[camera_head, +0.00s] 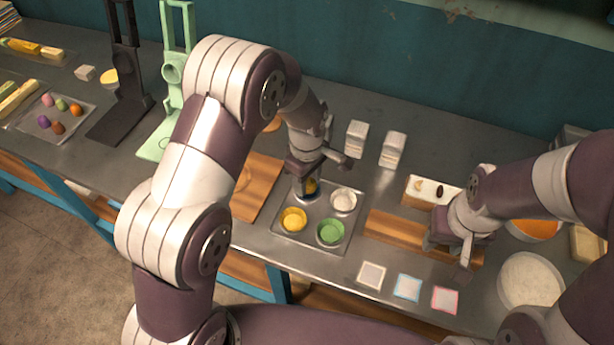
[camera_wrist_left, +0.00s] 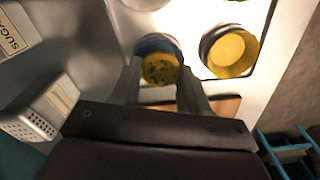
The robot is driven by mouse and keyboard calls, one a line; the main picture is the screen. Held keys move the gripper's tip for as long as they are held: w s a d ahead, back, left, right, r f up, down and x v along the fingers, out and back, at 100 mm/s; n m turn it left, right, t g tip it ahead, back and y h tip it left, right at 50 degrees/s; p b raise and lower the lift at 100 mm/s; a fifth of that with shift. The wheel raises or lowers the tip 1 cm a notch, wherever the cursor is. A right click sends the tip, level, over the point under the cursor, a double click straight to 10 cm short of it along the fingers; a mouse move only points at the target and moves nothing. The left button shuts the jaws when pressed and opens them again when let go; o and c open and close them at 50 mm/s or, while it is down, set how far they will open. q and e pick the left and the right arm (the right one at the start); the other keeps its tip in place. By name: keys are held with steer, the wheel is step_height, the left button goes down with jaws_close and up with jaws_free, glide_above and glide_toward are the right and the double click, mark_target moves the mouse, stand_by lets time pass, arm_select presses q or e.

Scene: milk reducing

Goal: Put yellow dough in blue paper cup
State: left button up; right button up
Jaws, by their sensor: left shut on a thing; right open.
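My left gripper (camera_head: 306,189) is over the far-left part of a metal muffin tray (camera_head: 283,243). It is shut on the yellow dough (camera_wrist_left: 160,69), which has dark specks and shows between the fingers in the left wrist view. The blue paper cup (camera_wrist_left: 156,42) shows as a blue rim right behind the dough. The dough is at the cup's mouth; whether it touches the cup I cannot tell. In the head view the gripper mostly hides both. My right gripper (camera_head: 465,262) is open and empty over the table at the right.
The tray also holds a yellow cup (camera_head: 293,219), a green cup (camera_head: 330,232) and a white cup (camera_head: 343,200). Two white containers (camera_head: 357,138) (camera_head: 393,150) stand behind it. Wooden boards lie on both sides. Square papers (camera_head: 407,287) and a white bowl (camera_head: 531,281) are at the front right.

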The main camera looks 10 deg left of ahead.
stand_by(0.3)
arm_select(q)
steer(key=o, duration=1.1)
steer(key=shift+r, duration=0.1)
step_height(320, 180, up, 12)
steer(key=r, duration=0.1)
steer(key=s+a+f+m, duration=0.2)
steer(key=s+a+m, duration=0.2)
steer(key=s+m, duration=0.2)
steer(key=s+a+f+m+t, duration=0.1)
steer(key=s+a+f+m, duration=0.1)
steer(key=s+a+m, duration=0.3)
steer(key=s+m, duration=0.1)
steer(key=s, duration=0.3)
steer(key=shift+s+f+b, duration=0.15)
steer(key=shift+f+b, duration=0.2)
